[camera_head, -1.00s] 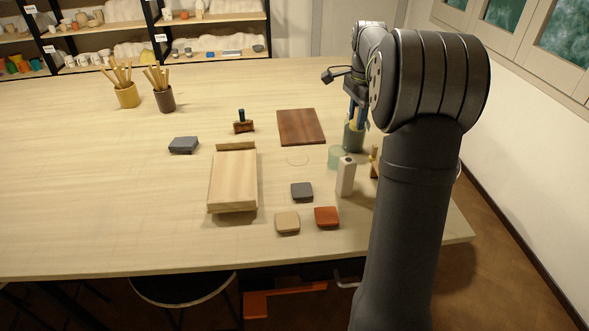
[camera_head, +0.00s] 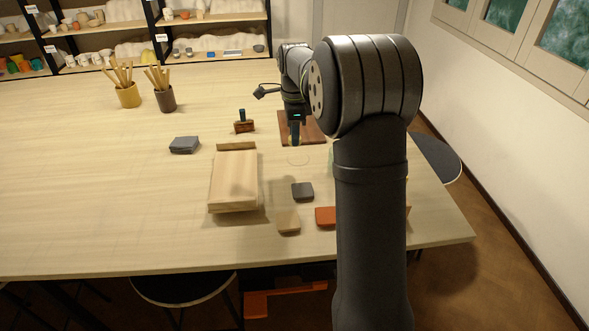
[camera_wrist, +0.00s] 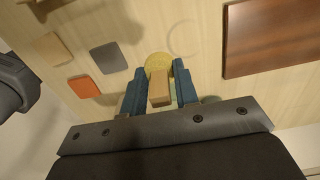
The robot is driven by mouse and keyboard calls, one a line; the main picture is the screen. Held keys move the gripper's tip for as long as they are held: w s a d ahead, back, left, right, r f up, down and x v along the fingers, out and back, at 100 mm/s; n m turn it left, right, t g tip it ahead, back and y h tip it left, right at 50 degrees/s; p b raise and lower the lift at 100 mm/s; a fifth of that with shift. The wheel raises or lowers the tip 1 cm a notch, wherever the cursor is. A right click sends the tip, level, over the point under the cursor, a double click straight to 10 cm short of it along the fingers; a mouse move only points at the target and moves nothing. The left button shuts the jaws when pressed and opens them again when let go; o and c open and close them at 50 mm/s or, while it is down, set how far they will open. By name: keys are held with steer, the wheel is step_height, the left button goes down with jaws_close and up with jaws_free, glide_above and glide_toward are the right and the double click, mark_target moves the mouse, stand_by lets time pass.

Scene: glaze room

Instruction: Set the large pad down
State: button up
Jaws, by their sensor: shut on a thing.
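My gripper (camera_wrist: 160,78) is shut on the large pad (camera_wrist: 158,62), a round yellow pad with a tan wooden block grip between the blue fingers in the wrist view. In the head view my gripper (camera_head: 295,137) hangs over the front part of the dark brown board (camera_head: 317,133); the pad is too hidden there to make out. A thin circle (camera_head: 298,161) is drawn on the table just in front of the board. The circle also shows in the wrist view (camera_wrist: 184,39), beyond and a little right of the pad. The pad's height above the table is unclear.
Grey (camera_head: 302,191), tan (camera_head: 288,222) and orange (camera_head: 325,217) blocks lie in front of the circle. A pale wooden slab (camera_head: 233,181) is to the left, with a blue-handled tool (camera_head: 243,126) behind it. My arm hides the table's right part.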

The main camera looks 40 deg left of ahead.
mark_target(295, 169)
steer(key=shift+f, duration=4.8)
steer(key=shift+f, duration=0.2)
steer(key=o, duration=0.9)
steer(key=shift+o, duration=0.2)
steer(key=r, duration=1.6)
steer(key=shift+d+r, duration=0.25)
steer(key=shift+r, duration=0.45)
steer(key=shift+c, duration=1)
